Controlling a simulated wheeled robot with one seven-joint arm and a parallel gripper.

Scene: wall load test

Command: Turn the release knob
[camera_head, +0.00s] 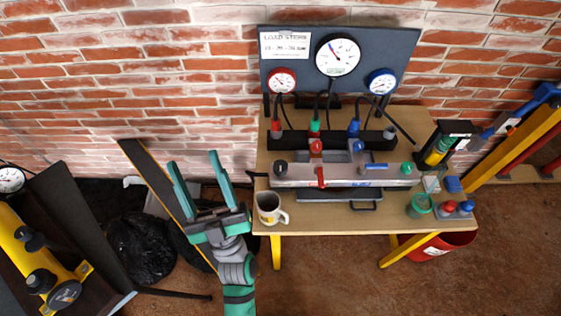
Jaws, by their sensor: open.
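A long grey pump unit (345,175) lies on a wooden table. It has a black knob (281,167) at its left end, a red knob (316,146) with a red lever (320,177) below it, a blue knob (358,146) at the back and a green knob (406,168) at its right end. I cannot tell from labels which is the release knob. My gripper (193,160) is open and empty, left of the table and apart from the pump unit, its two teal fingers pointing toward the wall.
A mug (268,208) stands at the table's front left, close to my gripper. A gauge panel (304,53) stands behind the pump, with hoses below it. A green cup (419,206) is at the front right. Black bags (145,250) lie on the floor left.

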